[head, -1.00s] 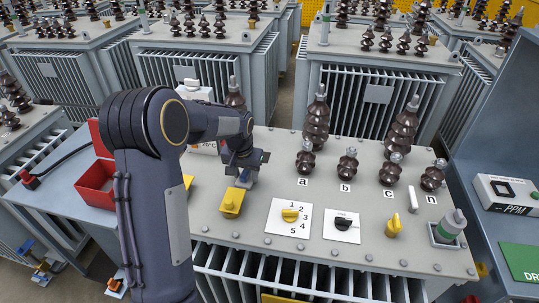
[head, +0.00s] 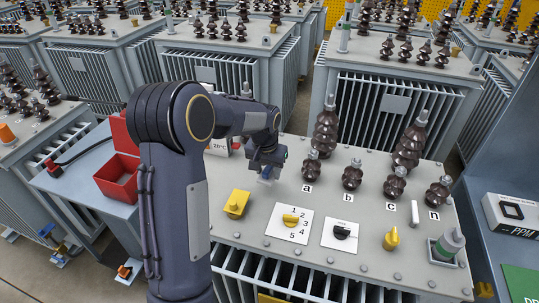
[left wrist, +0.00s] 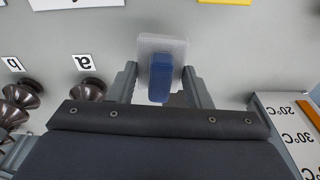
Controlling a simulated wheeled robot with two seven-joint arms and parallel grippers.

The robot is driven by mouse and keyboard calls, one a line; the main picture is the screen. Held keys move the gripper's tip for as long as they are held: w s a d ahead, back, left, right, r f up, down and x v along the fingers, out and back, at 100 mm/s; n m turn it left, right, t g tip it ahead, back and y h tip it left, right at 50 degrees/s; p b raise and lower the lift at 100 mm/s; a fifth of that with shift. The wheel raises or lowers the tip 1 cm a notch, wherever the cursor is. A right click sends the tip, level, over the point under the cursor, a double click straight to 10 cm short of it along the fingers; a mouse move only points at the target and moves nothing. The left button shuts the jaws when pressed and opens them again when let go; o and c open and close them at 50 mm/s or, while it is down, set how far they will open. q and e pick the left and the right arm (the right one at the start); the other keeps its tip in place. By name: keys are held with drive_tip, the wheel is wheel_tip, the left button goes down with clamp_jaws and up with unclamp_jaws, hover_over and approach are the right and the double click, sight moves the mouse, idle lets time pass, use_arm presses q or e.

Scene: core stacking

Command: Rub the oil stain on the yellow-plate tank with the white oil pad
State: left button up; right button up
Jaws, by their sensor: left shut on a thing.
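My left gripper (head: 265,172) is above the grey top of the front tank (head: 330,205), left of bushing "a" and behind the white number card. It is shut on the blue handle (left wrist: 160,77) of the white oil pad (left wrist: 161,45). In the left wrist view the pad is ahead of the fingers, over bare grey metal. A little of the pad (head: 266,180) also shows in the head view; I cannot tell whether it touches the tank. A yellow plate (head: 272,298) shows at the tank's front, cut by the picture edge. I see no clear oil stain. My right gripper is not in view.
Brown bushings (head: 352,175) stand to the right of the gripper. A yellow block (head: 237,204), a number card (head: 289,222) and a black knob (head: 341,232) are nearer me. A red open box (head: 117,178) stands left. Other tanks fill the background.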

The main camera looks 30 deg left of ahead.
use_arm(q)
drive_tip(key=shift+r+p, duration=1.1)
drive_tip(key=shift+r, duration=0.7)
drive_tip(key=shift+s+f, duration=0.1)
